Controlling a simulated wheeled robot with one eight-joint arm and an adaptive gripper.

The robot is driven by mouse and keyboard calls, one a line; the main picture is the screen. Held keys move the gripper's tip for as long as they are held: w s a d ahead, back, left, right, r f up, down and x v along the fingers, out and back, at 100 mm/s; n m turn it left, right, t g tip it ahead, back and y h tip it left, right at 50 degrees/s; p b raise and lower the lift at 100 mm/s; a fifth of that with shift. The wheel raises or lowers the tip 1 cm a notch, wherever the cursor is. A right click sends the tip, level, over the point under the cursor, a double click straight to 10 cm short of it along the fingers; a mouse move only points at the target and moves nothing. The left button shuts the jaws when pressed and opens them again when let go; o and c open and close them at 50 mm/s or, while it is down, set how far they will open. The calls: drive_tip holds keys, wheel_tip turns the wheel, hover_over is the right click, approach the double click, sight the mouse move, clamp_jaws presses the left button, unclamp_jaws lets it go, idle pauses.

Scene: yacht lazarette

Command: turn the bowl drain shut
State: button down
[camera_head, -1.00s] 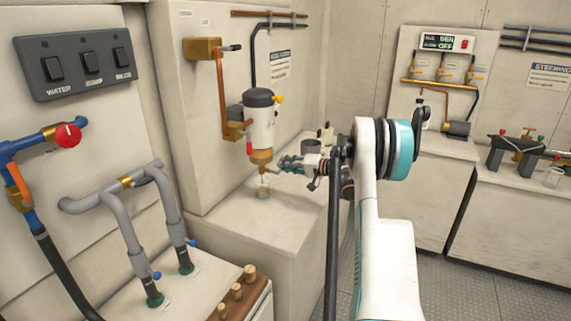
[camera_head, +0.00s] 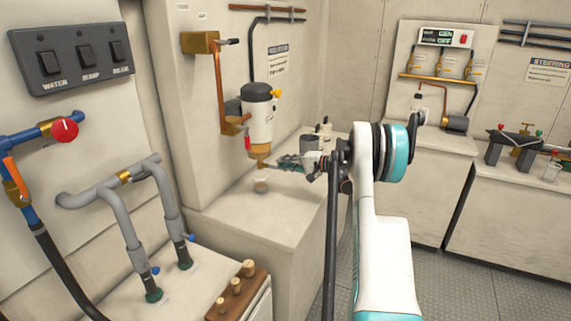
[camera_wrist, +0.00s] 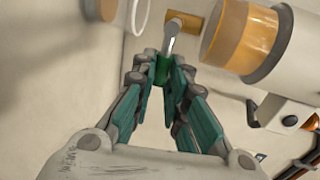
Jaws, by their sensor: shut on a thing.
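The filter (camera_head: 257,112) is a white body with a black cap, mounted on the wall box, with an amber bowl (camera_head: 260,150) at its bottom. The bowl (camera_wrist: 240,38) shows large at the upper right of the wrist view. Beside it is the brass drain fitting (camera_wrist: 185,22) with a grey metal lever (camera_wrist: 171,40) that ends in a green grip (camera_wrist: 162,70). My gripper (camera_wrist: 163,78) is shut on the green grip, its two teal fingers on either side. In the head view my gripper (camera_head: 278,162) reaches the drain from the right and hides most of the lever.
A grey canister (camera_head: 309,143) stands behind my gripper. A yellow knob (camera_head: 277,94) sticks out of the filter's right side.

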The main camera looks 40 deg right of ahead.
drive_tip(key=c, duration=1.6)
unclamp_jaws()
drive_tip(key=shift+f, duration=0.1)
drive_tip(key=v, duration=1.2)
